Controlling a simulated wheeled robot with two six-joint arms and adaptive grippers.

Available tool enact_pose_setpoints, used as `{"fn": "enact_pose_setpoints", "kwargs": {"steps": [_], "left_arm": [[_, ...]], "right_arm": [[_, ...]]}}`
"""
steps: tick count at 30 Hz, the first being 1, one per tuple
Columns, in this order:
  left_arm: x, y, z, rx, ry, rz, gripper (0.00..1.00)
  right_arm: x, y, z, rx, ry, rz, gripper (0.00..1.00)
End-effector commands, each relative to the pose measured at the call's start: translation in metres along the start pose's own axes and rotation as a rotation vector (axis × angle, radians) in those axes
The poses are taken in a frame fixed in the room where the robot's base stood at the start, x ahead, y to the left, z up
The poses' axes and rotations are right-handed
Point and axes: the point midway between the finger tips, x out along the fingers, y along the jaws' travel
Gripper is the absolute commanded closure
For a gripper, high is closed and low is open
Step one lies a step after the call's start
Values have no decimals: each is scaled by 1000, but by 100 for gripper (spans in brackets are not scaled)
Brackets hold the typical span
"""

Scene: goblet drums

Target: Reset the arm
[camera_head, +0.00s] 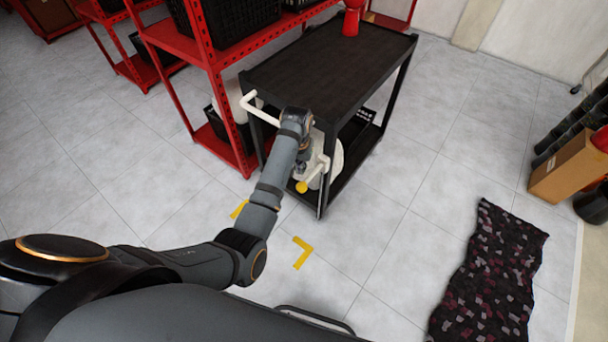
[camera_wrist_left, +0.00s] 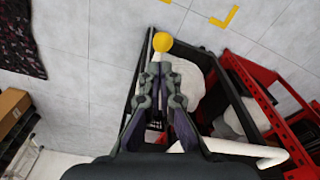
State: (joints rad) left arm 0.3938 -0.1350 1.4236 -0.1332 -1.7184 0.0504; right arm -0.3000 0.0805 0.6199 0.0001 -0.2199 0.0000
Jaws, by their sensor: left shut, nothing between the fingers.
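My left arm reaches in from the left in the head view. My left gripper (camera_head: 305,158) is at the near end of a black cart (camera_head: 325,65), partly hidden by my wrist. In the left wrist view the gripper (camera_wrist_left: 160,74) has its fingers together with nothing between them. A yellow ball (camera_wrist_left: 162,42) appears just beyond the fingertips; the ball (camera_head: 301,187) also shows below the gripper in the head view. I cannot tell whether they touch. A red goblet-shaped drum (camera_head: 352,20) stands on the cart's top. My right gripper is out of view.
Red shelving (camera_head: 215,85) with black crates stands left of the cart. A white rounded object (camera_head: 335,160) is low in the cart, partly hidden. A dark patterned mat (camera_head: 490,275) and cardboard box (camera_head: 567,168) lie to the right. Tiled floor between is clear.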

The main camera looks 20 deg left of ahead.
Motion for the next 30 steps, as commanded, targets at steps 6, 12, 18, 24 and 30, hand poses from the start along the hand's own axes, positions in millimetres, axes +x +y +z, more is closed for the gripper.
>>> {"fn": "enact_pose_setpoints", "kwargs": {"steps": [6, 12, 18, 24, 30], "left_arm": [[-13, 0, 0, 0, -1, 0, 100], [-13, 0, 0, 0, -1, 0, 100], [-13, 0, 0, 0, -1, 0, 100], [6, -3, 7, 3, -7, -4, 100], [137, -22, 72, 28, -20, -20, 100]], "right_arm": [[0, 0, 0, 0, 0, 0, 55], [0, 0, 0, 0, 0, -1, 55], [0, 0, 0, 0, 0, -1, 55], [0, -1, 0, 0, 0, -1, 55], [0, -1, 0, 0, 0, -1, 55]]}}
